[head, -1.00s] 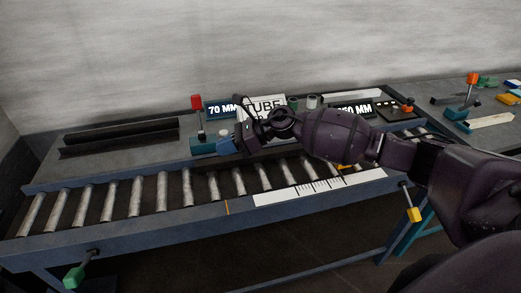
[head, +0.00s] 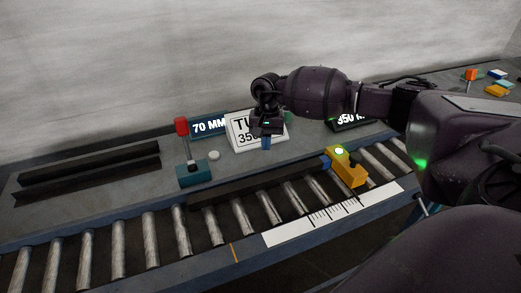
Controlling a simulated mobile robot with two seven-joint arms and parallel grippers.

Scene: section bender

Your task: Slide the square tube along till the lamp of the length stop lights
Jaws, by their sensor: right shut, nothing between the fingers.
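The dark square tube (head: 255,185) lies along the rollers, close to the back edge of the conveyor. Its right end reaches the yellow length stop (head: 349,171), at a small blue part; I cannot tell whether they touch. The lamp (head: 339,149) on top of the stop glows green. My right gripper (head: 266,143) is shut and empty, pointing down behind the tube and apart from it, in front of the white sign. My left gripper is not in view.
A teal block (head: 193,174) with a red-topped lever (head: 182,127) stands behind the tube's left end. A white sign (head: 245,133) and a 70 MM sign (head: 209,125) stand at the back. Dark bars (head: 90,170) lie at left. A white scale (head: 335,214) runs along the front rail.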

